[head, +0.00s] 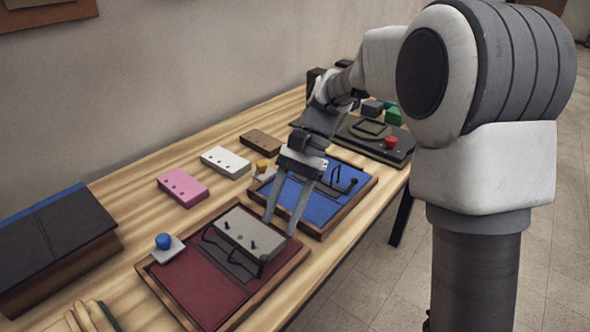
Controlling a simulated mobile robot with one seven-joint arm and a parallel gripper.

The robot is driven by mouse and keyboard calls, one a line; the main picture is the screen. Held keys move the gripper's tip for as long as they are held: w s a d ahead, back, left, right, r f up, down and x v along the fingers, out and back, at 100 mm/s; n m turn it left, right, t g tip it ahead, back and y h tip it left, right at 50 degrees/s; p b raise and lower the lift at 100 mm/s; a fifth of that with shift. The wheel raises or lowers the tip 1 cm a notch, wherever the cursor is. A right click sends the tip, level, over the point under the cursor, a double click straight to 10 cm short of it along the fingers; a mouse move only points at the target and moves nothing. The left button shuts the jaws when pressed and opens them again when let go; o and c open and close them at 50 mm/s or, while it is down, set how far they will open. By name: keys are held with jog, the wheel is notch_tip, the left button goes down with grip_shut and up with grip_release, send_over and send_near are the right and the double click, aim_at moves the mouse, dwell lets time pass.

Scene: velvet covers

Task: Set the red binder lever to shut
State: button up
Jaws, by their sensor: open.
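The red binder (200,287) lies open in a wooden-rimmed tray near the front of the table. A grey block (248,232) with holes sits over its mechanism, and dark posts and curved black arches show around it. A small black knob (264,260), apparently the end of the red binder's lever, stands at the block's near right side. Whether the lever is open or shut is hard to tell. My gripper (279,228) points down with its two fingers apart and empty, by the right end of the grey block. I cannot tell whether a finger touches it.
A blue binder (296,201) in a wooden tray lies just beyond my gripper. Pink (182,187), white (226,162) and brown (262,143) blocks line the wall side. A blue knob (163,241) stands beside the red binder. A dark closed binder (62,233) is at left.

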jog(key=p+v, duration=0.1)
jog(key=v, duration=0.6)
jog(key=shift+p, duration=0.35)
jog(key=shift+d+r, duration=0.1)
jog(key=shift+r, duration=0.05)
